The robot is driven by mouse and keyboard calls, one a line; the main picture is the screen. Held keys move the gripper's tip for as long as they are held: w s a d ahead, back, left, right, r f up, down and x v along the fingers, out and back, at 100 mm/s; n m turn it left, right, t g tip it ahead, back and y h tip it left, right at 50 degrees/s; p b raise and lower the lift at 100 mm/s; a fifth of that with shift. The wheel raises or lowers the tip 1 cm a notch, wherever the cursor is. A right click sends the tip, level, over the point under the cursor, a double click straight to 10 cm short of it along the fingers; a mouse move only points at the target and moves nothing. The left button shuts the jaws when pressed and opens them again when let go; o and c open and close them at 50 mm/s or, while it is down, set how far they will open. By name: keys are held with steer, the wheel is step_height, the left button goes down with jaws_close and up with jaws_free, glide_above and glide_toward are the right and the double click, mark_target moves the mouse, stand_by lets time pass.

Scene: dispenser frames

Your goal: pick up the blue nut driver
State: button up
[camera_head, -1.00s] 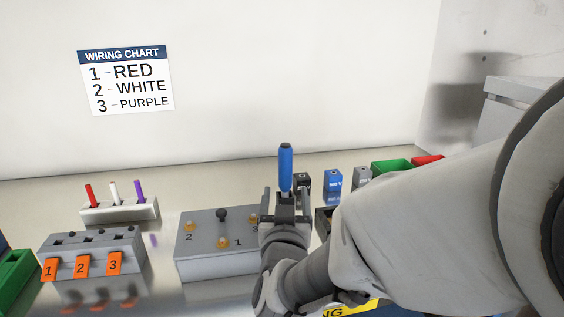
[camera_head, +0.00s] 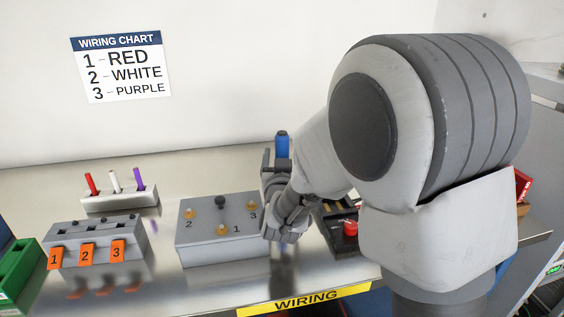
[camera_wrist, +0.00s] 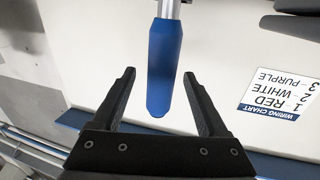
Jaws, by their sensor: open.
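The blue nut driver shows as an upright blue handle (camera_head: 282,145) at the back of the bench in the head view; its lower part is hidden behind my gripper (camera_head: 274,160). In the wrist view the blue handle (camera_wrist: 166,62) runs down between the fingertips of my gripper (camera_wrist: 159,74), with a metal shaft at the top edge. The two black fingers are spread, one on each side of the handle, with visible gaps. My gripper is open and holds nothing.
A grey box with numbered yellow posts (camera_head: 222,236) stands left of my gripper. Further left are a block with orange tags (camera_head: 95,240) and a white holder (camera_head: 120,200) with coloured pens. A red button (camera_head: 350,228) is to the right. My arm hides much of the right side.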

steer(key=shift+w, duration=2.4)
jaws_close()
steer(key=shift+r, duration=0.1)
